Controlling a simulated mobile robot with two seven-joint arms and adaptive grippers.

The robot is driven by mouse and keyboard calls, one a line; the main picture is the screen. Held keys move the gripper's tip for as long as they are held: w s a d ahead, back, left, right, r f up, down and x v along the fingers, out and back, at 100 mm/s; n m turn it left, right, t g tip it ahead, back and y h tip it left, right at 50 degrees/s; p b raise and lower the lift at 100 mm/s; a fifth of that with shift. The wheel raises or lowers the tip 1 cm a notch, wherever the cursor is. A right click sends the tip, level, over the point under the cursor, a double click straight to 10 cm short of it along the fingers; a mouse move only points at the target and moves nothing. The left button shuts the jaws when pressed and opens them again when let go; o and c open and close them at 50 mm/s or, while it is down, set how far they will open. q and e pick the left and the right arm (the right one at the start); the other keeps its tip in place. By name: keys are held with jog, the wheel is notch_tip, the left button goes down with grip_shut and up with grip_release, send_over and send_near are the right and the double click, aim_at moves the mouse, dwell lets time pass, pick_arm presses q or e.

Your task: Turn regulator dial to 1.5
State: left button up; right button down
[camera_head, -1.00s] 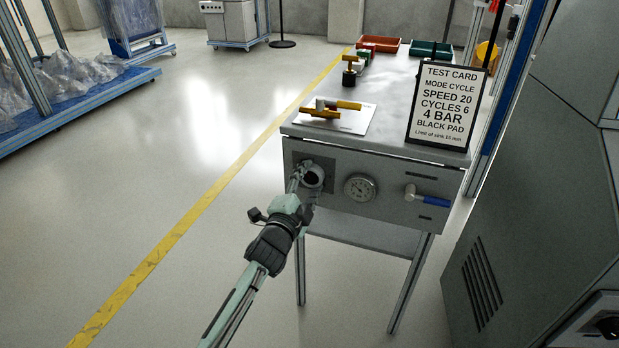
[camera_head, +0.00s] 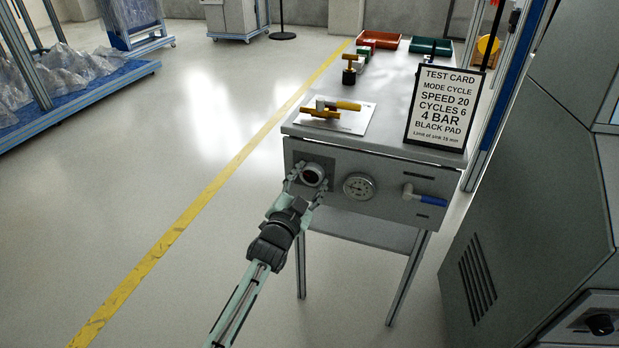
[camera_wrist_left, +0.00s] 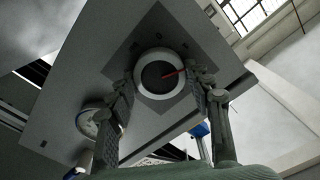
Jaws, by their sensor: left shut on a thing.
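The regulator dial (camera_head: 312,174) is a round dark-faced knob with a light rim, on a dark square plate at the left of the bench's front panel. In the left wrist view the dial (camera_wrist_left: 160,74) shows a red pointer line. Its scale marks are too small to read. My left gripper (camera_head: 307,183) has its fingers on both sides of the dial. In the left wrist view the left gripper (camera_wrist_left: 161,88) is shut on the dial's rim. A round pressure gauge (camera_head: 358,186) sits right of the dial; its reading is too small to tell. My right gripper is not in view.
A blue-handled valve (camera_head: 425,197) is on the panel's right. A test card (camera_head: 446,108) reading 4 BAR stands on the bench top (camera_head: 385,105). Yellow-handled tools (camera_head: 330,107) lie on a white sheet. A grey cabinet (camera_head: 540,210) stands to the right; open floor lies left.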

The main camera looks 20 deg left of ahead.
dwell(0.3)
pick_arm(q)
jog(key=o, duration=1.1)
jog(key=shift+a, duration=0.1)
jog(key=shift+s, duration=0.15)
jog(key=s, duration=1.1)
jog(key=shift+s+a, duration=0.15)
jog(key=shift+s, duration=0.2)
jog(key=shift+w, duration=0.1)
